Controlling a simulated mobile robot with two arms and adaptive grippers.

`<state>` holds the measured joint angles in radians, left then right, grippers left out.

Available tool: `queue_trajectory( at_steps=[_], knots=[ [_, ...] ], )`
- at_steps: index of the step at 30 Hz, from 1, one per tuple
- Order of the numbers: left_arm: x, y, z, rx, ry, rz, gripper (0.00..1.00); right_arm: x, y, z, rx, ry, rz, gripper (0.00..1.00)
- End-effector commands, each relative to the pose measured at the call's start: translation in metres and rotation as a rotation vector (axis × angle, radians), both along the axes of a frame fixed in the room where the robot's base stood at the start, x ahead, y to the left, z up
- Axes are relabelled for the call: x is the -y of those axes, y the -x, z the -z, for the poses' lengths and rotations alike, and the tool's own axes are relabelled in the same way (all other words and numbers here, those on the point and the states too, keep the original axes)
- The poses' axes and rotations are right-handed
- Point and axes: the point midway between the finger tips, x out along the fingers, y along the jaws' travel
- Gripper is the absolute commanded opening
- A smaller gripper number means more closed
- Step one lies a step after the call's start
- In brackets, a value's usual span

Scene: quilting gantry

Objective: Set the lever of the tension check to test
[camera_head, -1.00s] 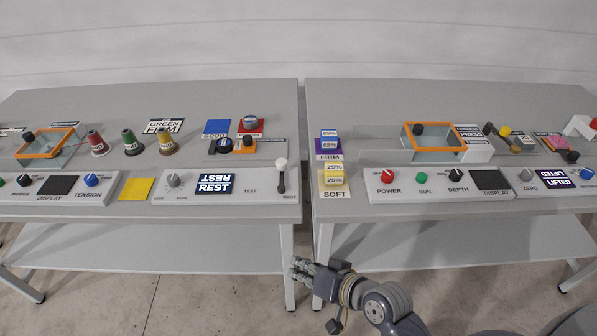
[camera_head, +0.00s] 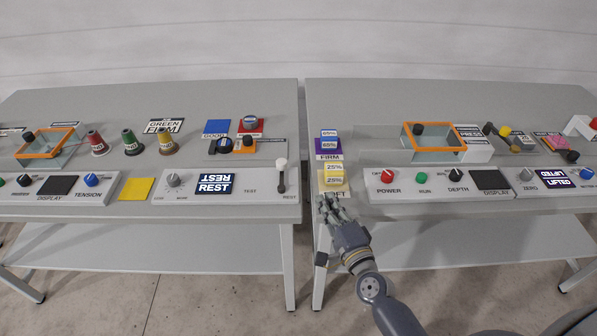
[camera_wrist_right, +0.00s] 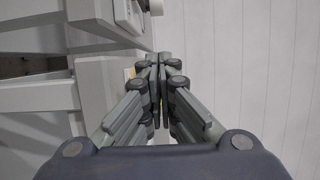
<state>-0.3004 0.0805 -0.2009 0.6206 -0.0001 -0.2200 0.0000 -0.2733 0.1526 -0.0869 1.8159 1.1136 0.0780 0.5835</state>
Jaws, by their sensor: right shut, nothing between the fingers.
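The tension check's lever (camera_head: 281,176) stands at the right end of the left table's front panel (camera_head: 225,187). It has a white ball on a dark stem, with the ball up and the stem's lower end near the word REST; TEST is printed to its left. The panel's display (camera_head: 214,184) reads REST. My right gripper (camera_head: 328,204) is shut and empty, in front of the right table's near left corner, right of and below the lever and apart from it. The right wrist view shows its closed fingers (camera_wrist_right: 158,62). My left gripper is not in view.
Yellow blocks (camera_head: 333,175) on a SOFT card and blocks on a purple FIRM card (camera_head: 328,155) lie just beyond my right gripper. A narrow gap parts the two tables. A yellow square (camera_head: 136,189) lies left of the panel.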

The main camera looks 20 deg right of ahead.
Motion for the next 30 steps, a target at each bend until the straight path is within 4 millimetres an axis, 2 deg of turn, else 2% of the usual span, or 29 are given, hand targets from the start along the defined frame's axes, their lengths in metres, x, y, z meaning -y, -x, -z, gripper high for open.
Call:
queue_trajectory(
  at_steps=[7,22,25,30],
  knots=[
    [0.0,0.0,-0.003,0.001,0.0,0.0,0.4,-0.001,-0.019,-0.002,0.001,0.0,0.0,0.0],
    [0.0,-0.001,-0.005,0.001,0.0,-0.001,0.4,-0.006,-0.103,-0.001,0.001,0.003,-0.001,0.0],
    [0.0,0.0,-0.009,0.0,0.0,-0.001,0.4,-0.021,-0.113,-0.001,0.0,0.0,-0.004,0.0],
    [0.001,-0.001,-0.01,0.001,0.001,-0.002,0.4,-0.033,-0.124,0.0,-0.001,0.002,-0.002,0.0]
  ],
)
